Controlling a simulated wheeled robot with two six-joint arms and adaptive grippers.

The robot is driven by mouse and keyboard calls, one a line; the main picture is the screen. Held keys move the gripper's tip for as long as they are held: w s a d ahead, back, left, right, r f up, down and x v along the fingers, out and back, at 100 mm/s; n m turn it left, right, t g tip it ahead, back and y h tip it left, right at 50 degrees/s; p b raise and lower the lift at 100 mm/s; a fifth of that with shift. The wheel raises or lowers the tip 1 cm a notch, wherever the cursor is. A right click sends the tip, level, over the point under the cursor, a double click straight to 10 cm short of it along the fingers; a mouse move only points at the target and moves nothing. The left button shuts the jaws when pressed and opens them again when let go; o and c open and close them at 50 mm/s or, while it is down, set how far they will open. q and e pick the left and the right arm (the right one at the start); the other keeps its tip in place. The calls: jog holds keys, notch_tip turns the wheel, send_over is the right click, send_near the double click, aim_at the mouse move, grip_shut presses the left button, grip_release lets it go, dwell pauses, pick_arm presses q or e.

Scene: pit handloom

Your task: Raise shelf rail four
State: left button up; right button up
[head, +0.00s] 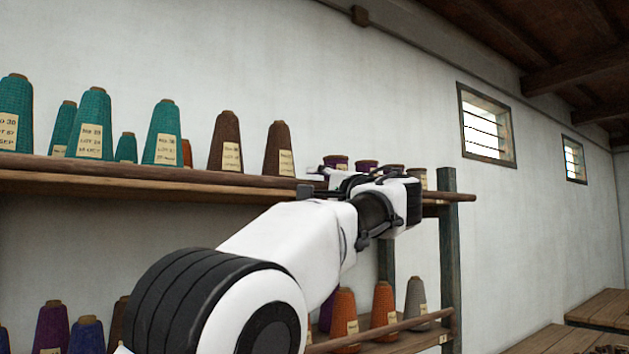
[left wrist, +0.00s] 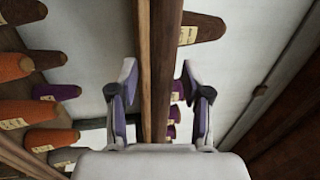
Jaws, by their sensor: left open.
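A long wooden rail (head: 100,166) runs along the front of the upper shelf, and its right end sticks out past a dark post (head: 449,260). No number shows on it, so I cannot tell whether it is rail four. My left gripper (head: 312,183) is at this rail, toward its right part; my wrist hides some of the rail. In the left wrist view the rail (left wrist: 166,50) passes between the two spread fingers of my left gripper (left wrist: 158,85), with gaps on both sides. My right gripper is out of view.
Teal and brown yarn cones (head: 88,125) stand on the upper shelf behind the rail, with purple ones behind my gripper. A lower rail (head: 375,332) fronts orange and grey cones (head: 383,305). A wooden loom-like platform (head: 600,310) is at the lower right.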

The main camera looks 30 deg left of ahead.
pick_arm(q)
jog(key=shift+s+a+r, duration=0.25)
jog(key=shift+s+a, duration=0.05)
jog(key=shift+a, duration=0.05)
jog(key=shift+w+d+f, duration=0.1)
jog(key=shift+w, duration=0.05)
jog(key=shift+c, duration=1.4)
jog(key=shift+w, duration=0.15)
grip_shut()
